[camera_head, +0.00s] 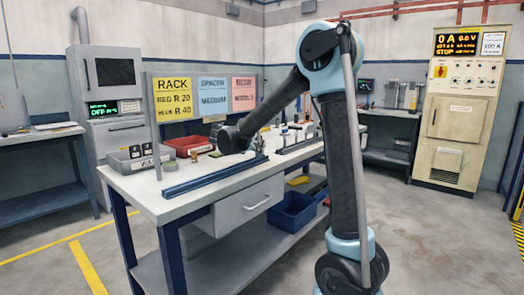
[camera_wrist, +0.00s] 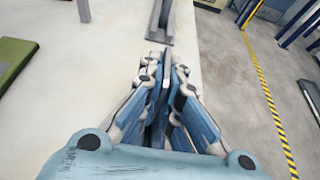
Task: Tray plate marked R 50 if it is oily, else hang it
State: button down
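My gripper (camera_wrist: 163,75) points down over the pale bench in the wrist view. Its fingers are close together around a thin grey slab seen edge-on (camera_wrist: 165,58), which looks like a plate. Its face and any R marking or oil cannot be seen. In the head view my gripper (camera_head: 232,138) is over the bench top, small and dark, with its fingers hard to make out. A long blue-grey rail (camera_head: 215,175) lies along the near part of the bench (camera_head: 150,195). A second rail (camera_head: 297,144) lies further right, with small upright items around it.
A grey labelled bin (camera_head: 137,161) and a red bin (camera_head: 188,146) stand on the bench's left. Yellow, blue and red signs stand behind; the yellow rack sign (camera_head: 173,98) shows R 20 and R 40. A blue bin (camera_head: 293,211) is on the lower shelf. A control cabinet (camera_head: 462,110) reads 0 A.

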jog(key=shift+f, duration=0.2)
jog(key=c, duration=1.8)
grip_release()
jog(key=shift+a, duration=0.1)
jog(key=v, duration=1.7)
jog(key=shift+s+r, duration=0.2)
jog(key=shift+r, duration=0.1)
